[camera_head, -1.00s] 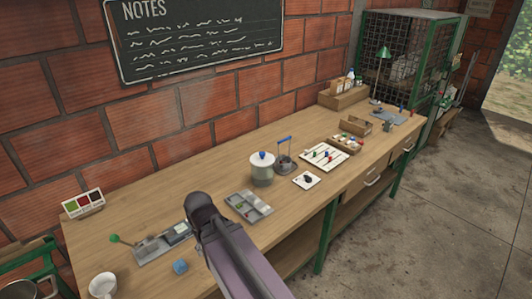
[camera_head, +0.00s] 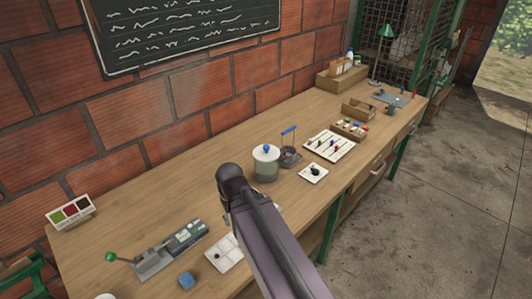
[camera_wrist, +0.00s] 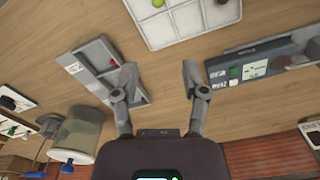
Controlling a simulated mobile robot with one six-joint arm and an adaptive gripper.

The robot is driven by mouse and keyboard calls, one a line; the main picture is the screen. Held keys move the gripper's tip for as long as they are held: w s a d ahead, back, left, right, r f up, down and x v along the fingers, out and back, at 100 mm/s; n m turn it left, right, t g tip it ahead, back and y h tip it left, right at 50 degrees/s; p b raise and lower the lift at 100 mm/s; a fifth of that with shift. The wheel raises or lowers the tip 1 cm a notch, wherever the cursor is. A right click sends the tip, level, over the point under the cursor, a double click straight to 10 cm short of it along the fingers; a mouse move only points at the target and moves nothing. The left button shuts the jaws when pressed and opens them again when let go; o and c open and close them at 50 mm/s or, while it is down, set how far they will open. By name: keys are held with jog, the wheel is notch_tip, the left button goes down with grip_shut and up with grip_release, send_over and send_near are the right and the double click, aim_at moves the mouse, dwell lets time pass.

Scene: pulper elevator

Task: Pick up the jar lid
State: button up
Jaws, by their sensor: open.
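The jar lid (camera_head: 266,151) is a white disc with a blue knob. It sits on top of a grey-green jar (camera_head: 265,170) on the workbench, near the middle of the head view. In the wrist view the jar (camera_wrist: 82,131) shows at the lower left, upside down, with the lid (camera_wrist: 70,155) and its blue knob at its lower end. My gripper (camera_wrist: 160,78) is open, with nothing between its fingers, above the bench and to one side of the jar. In the head view my arm hides the fingers.
A stand with a blue handle (camera_head: 289,150) is close beside the jar. A small white plate with a dark item (camera_head: 313,173) is to its right. A grey tray (camera_wrist: 102,68) lies between gripper and jar. A white sectioned tray (camera_wrist: 190,20) and a device (camera_wrist: 262,70) are nearby.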

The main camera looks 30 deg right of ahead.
jog(key=o, duration=0.3)
jog(key=shift+w, duration=0.1)
jog(key=shift+o, duration=0.2)
jog(key=m+h+b, duration=0.3)
jog(key=m+h, duration=1.1)
jog(key=m, duration=0.5)
send_near(266, 147)
jog(key=r+v, duration=0.1)
jog(key=v, duration=0.2)
jog(key=shift+w+f+g, duration=0.1)
jog(key=shift+w+g, duration=0.2)
jog(key=shift+g, duration=0.1)
jog(key=shift+f+b+x, duration=0.15)
jog(key=shift+b+x, duration=0.8)
jog(key=shift+x, duration=1.2)
jog(key=shift+f+b+x, duration=0.1)
jog(key=shift+b+x, duration=0.85)
jog(key=shift+x, duration=1.2)
jog(key=shift+a, duration=0.1)
